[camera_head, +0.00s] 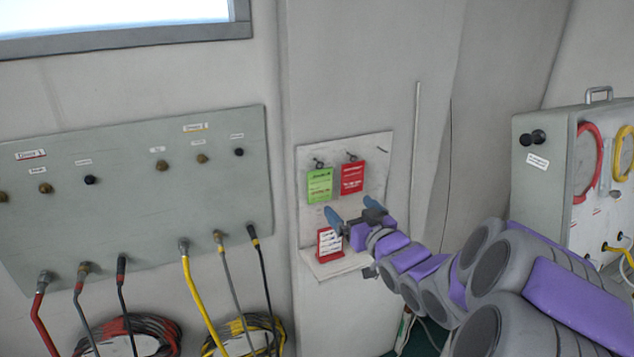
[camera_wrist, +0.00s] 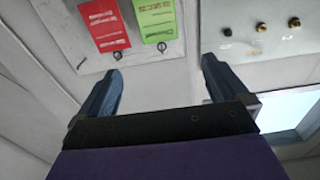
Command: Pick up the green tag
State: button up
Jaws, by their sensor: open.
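The green tag (camera_head: 319,186) hangs from a hook on a pale board (camera_head: 376,147) on the wall, left of a red tag (camera_head: 352,178). In the wrist view, which looks upside down, the green tag (camera_wrist: 157,20) hangs at the top, right of the red tag (camera_wrist: 104,24). My gripper (camera_head: 351,213) is in front of the board, below the tags in the head view. Its blue fingers are apart with nothing between them, and it also shows in the wrist view (camera_wrist: 158,88). Neither finger appears to touch the green tag.
A grey panel (camera_head: 130,190) with hoses is on the left wall. A grey case (camera_head: 543,160) with coiled hoses is at the right.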

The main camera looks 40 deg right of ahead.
jog(key=w+p, duration=0.1)
jog(key=p, duration=0.1)
jog(key=b, duration=0.1)
send_near(320, 179)
jog(key=a+x, duration=0.1)
jog(key=x, duration=0.4)
jog(key=d+b+x, duration=0.1)
jog(key=x, duration=0.1)
jog(key=shift+w+d+f, duration=0.1)
jog(key=shift+w, duration=0.15)
jog(key=shift+w+d, duration=0.2)
jog(key=shift+w, duration=0.4)
jog(key=shift+c, duration=0.2)
jog(key=c, duration=0.8)
jog(key=shift+c, duration=0.2)
